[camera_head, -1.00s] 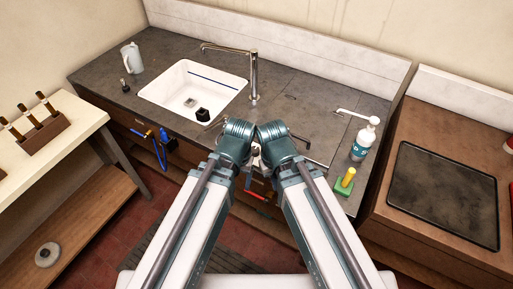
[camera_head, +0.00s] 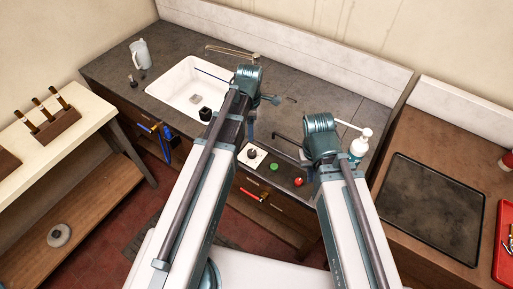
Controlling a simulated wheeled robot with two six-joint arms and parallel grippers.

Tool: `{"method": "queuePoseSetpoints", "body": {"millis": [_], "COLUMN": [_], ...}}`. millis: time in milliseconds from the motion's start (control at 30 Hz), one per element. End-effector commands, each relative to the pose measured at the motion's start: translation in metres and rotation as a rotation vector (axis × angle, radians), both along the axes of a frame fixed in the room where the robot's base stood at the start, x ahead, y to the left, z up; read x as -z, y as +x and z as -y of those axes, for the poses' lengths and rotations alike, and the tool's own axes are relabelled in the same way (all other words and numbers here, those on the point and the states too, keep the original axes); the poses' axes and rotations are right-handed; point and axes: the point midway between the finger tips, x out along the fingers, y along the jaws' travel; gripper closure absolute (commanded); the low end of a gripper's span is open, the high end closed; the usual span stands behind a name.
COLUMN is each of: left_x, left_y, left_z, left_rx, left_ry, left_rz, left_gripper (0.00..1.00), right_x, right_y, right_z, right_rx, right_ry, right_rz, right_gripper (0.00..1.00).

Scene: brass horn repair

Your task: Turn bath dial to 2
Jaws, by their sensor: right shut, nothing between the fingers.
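The likely bath dial is a black knob on a white plate (camera_head: 252,154), set at the counter front between my arms. Its pointer and any numbers are too small to read. A green button (camera_head: 274,166) and a red button (camera_head: 298,182) lie to its right. My right gripper (camera_head: 304,157) is shut and empty, just below the bent right arm joint, partly hidden, right of the dial and apart from it. My left arm reaches up past the dial's left side; its gripper is hidden behind the arm.
A white sink (camera_head: 185,88) with a black block (camera_head: 205,114) and a faucet (camera_head: 232,52) lies behind left.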

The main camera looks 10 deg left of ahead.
Motion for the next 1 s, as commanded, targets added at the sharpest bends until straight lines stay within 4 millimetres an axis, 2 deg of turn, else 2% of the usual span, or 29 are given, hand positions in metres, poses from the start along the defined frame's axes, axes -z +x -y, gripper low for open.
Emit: {"method": "queuePoseSetpoints", "body": {"millis": [167, 367, 1000], "left_x": [0.004, 0.019, 0.108], "left_y": [0.0, 0.0, 0.0], "left_z": [0.0, 0.0, 0.0], "left_rx": [0.002, 0.003, 0.004], "left_ry": [0.0, 0.0, 0.0], "left_rz": [0.0, 0.0, 0.0], "left_gripper": [0.23, 0.23, 0.23], "right_x": [0.004, 0.019, 0.108], "right_y": [0.0, 0.0, 0.0], "right_z": [0.0, 0.0, 0.0], "right_rx": [-0.001, -0.003, -0.007], "right_ry": [0.0, -0.001, -0.002], "right_rz": [0.0, 0.0, 0.0], "right_gripper": [1.0, 1.0, 1.0]}}
